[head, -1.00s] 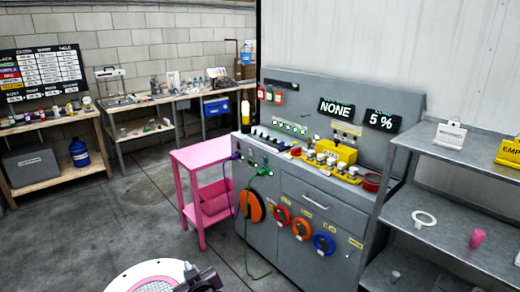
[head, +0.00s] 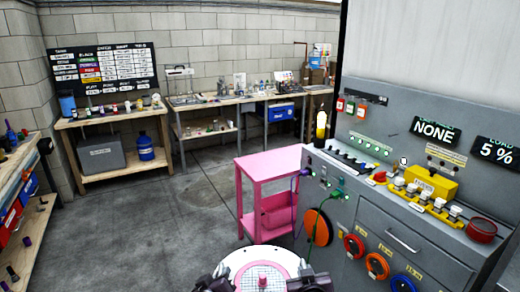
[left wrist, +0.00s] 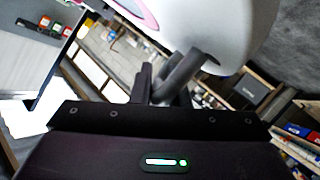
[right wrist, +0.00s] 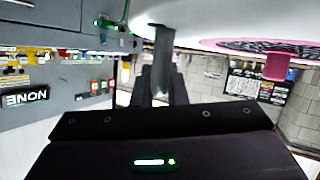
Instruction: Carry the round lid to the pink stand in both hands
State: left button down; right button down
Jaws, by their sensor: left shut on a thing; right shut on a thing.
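The round lid (head: 239,261) is white with a pink meshed centre and a small pink knob, at the bottom of the head view. My left gripper (head: 219,280) is shut on the lid at its left side. My right gripper (head: 306,279) is shut on it at its right side.
A grey control console (head: 400,215) with plugs, knobs and cables stands close on the right, beside the stand. Wooden benches (head: 110,120) with tools line the back wall, and a shelf (head: 25,190) stands at left. The floor (head: 180,215) between is clear.

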aim_at(275, 161)
jog(key=i+j, duration=0.15)
jog(key=i, duration=0.2)
jog(key=i+j, duration=0.15)
jog(key=i, duration=0.25)
jog(key=i+j, duration=0.2)
jog(key=i, duration=1.35)
jog(key=i+j+z, duration=0.15)
jog(key=i, duration=1.1)
jog(key=i+z, duration=0.1)
jog(key=z, duration=0.4)
